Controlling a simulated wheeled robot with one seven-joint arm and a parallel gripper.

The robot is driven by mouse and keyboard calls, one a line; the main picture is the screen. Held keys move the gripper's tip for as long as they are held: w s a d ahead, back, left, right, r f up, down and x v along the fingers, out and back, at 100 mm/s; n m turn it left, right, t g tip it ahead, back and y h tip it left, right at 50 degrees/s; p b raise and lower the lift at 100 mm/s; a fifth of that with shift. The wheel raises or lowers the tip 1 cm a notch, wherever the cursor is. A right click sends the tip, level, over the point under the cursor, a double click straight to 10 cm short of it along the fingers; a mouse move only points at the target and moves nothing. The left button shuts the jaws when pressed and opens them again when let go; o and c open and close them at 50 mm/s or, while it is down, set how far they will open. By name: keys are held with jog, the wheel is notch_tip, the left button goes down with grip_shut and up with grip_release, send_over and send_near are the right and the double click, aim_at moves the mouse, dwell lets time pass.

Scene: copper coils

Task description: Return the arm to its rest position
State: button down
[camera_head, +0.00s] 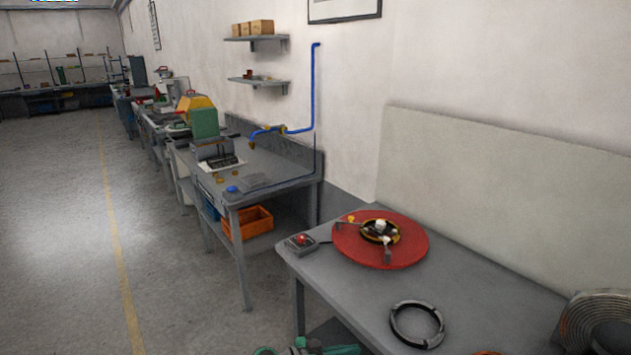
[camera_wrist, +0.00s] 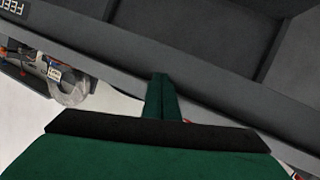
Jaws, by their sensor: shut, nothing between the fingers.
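My gripper (camera_wrist: 162,98) is in the wrist view, with its green fingers closed together and nothing held between them. Behind the fingers is a dark grey panelled surface with a lighter grey edge running slantwise; I cannot tell how far off it is. In the head view, green and dark parts (camera_head: 312,348) show at the bottom edge, cut off by the frame; they look like part of my arm. The rest of the arm is not in view.
A grey table (camera_head: 470,310) at the right holds a red turntable (camera_head: 345,247), a black ring (camera_head: 396,330) and a coil (camera_head: 572,330). Its front corner is close to the green parts. A workbench (camera_head: 285,172) stands beyond. The floor (camera_head: 60,230) at left is clear.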

jog(key=s+f+n+t+y, duration=0.1)
jog(key=s+f+n+y, duration=0.15)
jog(key=s+f, duration=0.4)
jog(key=s+f+n+t+y, duration=0.2)
jog(key=s+f+n, duration=0.15)
jog(key=f, duration=0.55)
jog(key=s+a+f+n+t+y, duration=0.1)
jog(key=s+a+f+n+y, duration=0.15)
jog(key=s, duration=0.55)
jog(key=s+a+f+n+t+y, duration=0.1)
jog(key=s+a+f+y, duration=0.15)
jog(key=s, duration=0.55)
jog(key=s+a+r+n+y, duration=0.1)
jog(key=s+a+r+y, duration=0.25)
jog(key=s, duration=0.45)
jog(key=s+r+t, duration=0.2)
jog(key=s+r, duration=0.5)
jog(key=r, duration=0.4)
jog(key=s+a+r+t, duration=0.1)
jog(key=s+r+t, duration=0.2)
jog(key=s+r, duration=0.4)
notch_tip(320, 180, up, 4)
jog(key=shift+s+r+y, duration=0.25)
jog(key=shift+s+y, duration=0.1)
jog(key=shift+y, duration=0.05)
